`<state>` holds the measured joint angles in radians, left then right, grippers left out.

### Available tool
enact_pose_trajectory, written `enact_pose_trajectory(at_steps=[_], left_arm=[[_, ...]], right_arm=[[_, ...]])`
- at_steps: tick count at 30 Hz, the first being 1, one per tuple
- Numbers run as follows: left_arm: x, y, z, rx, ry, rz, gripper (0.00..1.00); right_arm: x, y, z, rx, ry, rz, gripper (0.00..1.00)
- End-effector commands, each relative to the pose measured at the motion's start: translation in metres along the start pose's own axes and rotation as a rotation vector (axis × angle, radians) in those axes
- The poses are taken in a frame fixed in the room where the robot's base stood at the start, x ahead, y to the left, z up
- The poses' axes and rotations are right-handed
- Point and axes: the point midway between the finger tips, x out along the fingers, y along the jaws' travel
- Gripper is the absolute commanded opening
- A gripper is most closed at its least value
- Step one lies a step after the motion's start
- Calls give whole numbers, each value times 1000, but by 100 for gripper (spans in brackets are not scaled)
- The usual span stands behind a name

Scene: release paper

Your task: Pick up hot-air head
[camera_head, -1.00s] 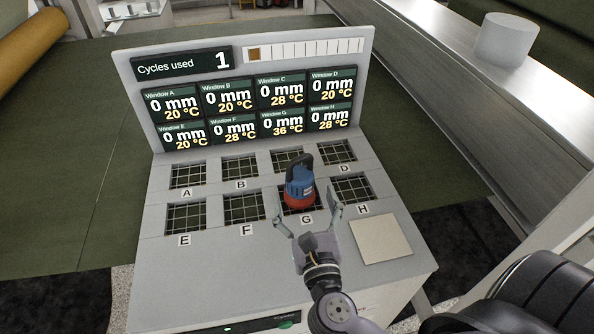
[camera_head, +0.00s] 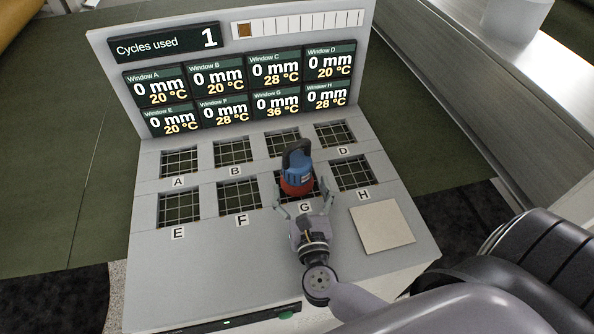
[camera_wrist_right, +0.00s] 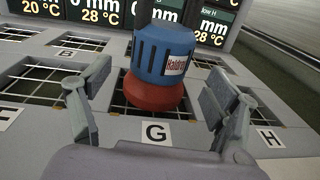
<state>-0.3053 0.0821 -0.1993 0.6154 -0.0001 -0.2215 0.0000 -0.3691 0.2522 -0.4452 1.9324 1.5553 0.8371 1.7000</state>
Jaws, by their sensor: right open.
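The hot-air head (camera_head: 297,170) is a blue body with a red base and a dark handle on top. It stands upright on the grid of window G on the grey panel. In the right wrist view the hot-air head (camera_wrist_right: 162,62) is centred between the fingers. My right gripper (camera_head: 305,203) is open, its fingers spread at the near side of the head. In the wrist view the fingers of the right gripper (camera_wrist_right: 160,105) stand to either side, with gaps between them and the head. My left gripper is not in view.
The panel (camera_head: 150,230) has gridded windows A to H in two rows. A display board (camera_head: 235,75) rises behind, reading cycles used 1 and window G at 36 °C. A beige square pad (camera_head: 382,227) lies right of the gripper. A white cylinder (camera_head: 516,14) stands on the ledge at upper right.

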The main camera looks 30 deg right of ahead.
Motion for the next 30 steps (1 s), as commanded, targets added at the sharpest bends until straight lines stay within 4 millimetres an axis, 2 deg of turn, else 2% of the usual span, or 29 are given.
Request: enact_pose_trajectory(at_steps=[3,5,9,12,20,30], left_arm=[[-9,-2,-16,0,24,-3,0],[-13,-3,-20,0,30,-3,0],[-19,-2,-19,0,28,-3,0],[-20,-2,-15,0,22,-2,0],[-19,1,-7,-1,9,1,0],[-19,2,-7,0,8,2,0]], right_arm=[[19,0,4,-3,-4,-1,82],[30,0,5,-3,-3,-1,82],[50,0,3,-2,-2,0,82],[57,0,2,-2,-1,0,82],[58,0,0,-2,0,0,81],[58,0,1,-1,0,-1,59]])
